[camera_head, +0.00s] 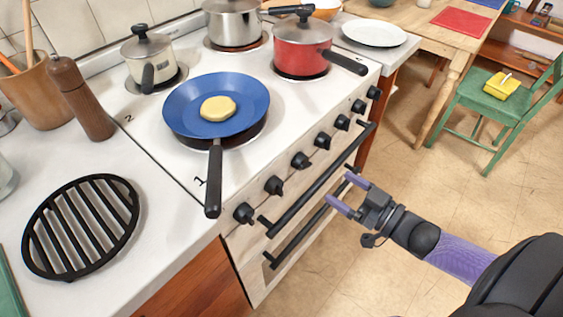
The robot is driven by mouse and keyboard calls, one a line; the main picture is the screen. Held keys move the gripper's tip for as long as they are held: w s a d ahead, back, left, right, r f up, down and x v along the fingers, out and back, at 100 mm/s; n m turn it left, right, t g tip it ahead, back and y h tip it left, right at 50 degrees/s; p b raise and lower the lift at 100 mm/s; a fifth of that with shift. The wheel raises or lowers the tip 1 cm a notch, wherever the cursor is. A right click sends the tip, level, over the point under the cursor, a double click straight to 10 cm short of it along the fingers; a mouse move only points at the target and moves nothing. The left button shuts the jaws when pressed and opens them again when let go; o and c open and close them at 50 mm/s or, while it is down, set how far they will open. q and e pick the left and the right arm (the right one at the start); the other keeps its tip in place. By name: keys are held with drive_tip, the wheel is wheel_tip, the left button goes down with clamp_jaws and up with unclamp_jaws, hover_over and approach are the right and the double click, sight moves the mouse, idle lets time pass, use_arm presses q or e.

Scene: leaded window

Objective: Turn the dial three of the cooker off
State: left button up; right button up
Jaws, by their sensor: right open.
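The white cooker (150,115) has a row of several black dials along its front edge. The third dial from the left (300,160) sits above the upper oven handle; I cannot read any number on the dials. My right gripper (340,191) is open and empty, with its purple fingers pointing left toward the cooker front. In the picture it is below and to the right of that dial, by the oven handles, and apart from the dials. My left gripper is not in view.
A blue frying pan (180,108) with yellow food has its handle reaching over the cooker's front edge. A red pot (302,60) and other pots stand behind. Black oven handles (318,180) jut out below the dials. The floor at right is clear up to a green chair (505,110).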

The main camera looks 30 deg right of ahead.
sight(308, 167)
drive_tip(key=b+x, duration=0.2)
drive_tip(key=x, duration=0.6)
drive_tip(key=shift+w+a+b, duration=0.1)
drive_tip(key=shift+w+b, duration=0.05)
drive_tip(key=shift+b, duration=0.2)
drive_tip(key=shift+w+a, duration=0.2)
drive_tip(key=shift+w, duration=0.25)
drive_tip(key=shift+c, duration=0.5)
drive_tip(key=c, duration=0.9)
clamp_jaws()
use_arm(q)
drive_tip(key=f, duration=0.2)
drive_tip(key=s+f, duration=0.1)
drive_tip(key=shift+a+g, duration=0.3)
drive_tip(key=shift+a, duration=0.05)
